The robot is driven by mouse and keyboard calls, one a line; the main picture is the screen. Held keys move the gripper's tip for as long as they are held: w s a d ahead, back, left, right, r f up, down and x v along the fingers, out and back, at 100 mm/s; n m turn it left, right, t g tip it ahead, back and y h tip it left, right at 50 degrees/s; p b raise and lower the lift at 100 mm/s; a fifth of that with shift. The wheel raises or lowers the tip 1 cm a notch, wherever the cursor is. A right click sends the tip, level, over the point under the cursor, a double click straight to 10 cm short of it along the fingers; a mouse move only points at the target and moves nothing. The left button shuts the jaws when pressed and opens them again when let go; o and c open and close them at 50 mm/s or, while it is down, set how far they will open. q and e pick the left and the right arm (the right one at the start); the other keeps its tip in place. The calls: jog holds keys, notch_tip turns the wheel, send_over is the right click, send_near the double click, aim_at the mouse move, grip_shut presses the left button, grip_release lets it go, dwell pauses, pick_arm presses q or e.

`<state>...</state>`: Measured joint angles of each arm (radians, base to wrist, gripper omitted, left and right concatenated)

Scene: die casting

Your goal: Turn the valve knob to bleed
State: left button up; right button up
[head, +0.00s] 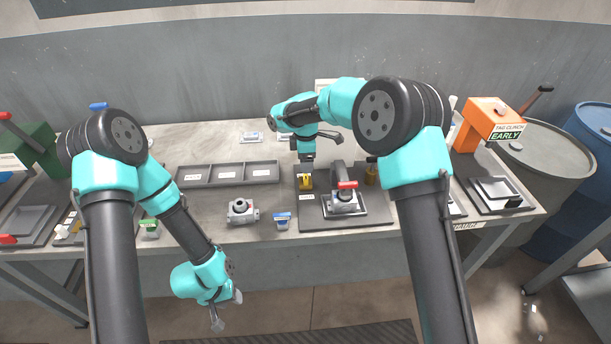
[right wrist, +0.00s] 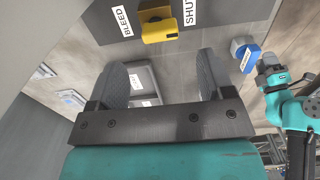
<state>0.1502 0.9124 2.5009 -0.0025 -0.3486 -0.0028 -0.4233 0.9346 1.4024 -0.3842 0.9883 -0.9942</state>
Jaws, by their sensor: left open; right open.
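The yellow valve knob (head: 307,181) sits on a dark grey board on the table. In the right wrist view the knob (right wrist: 160,31) lies between a "BLEED" label (right wrist: 124,18) on the left and a "SHUT" label (right wrist: 190,10) on the right. My right gripper (head: 306,165) points down just above the knob. Its two fingers (right wrist: 162,62) are apart and empty, with the knob beyond their tips and roughly centred between them. My left gripper (head: 217,316) hangs empty in front of the table, far from the knob; its fingers are small in view.
A toggle clamp with a red handle (head: 346,186) stands right of the knob on the same board. A grey compartment tray (head: 228,183) lies to the left. A grey valve body (head: 242,210) and a blue block (head: 282,221) stand at the front edge. An orange press (head: 487,122) is at the right.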

aim_at(306, 175)
notch_tip(306, 175, down, 7)
jog(key=shift+f, duration=0.2)
dwell(0.3)
jog(key=c, duration=0.9)
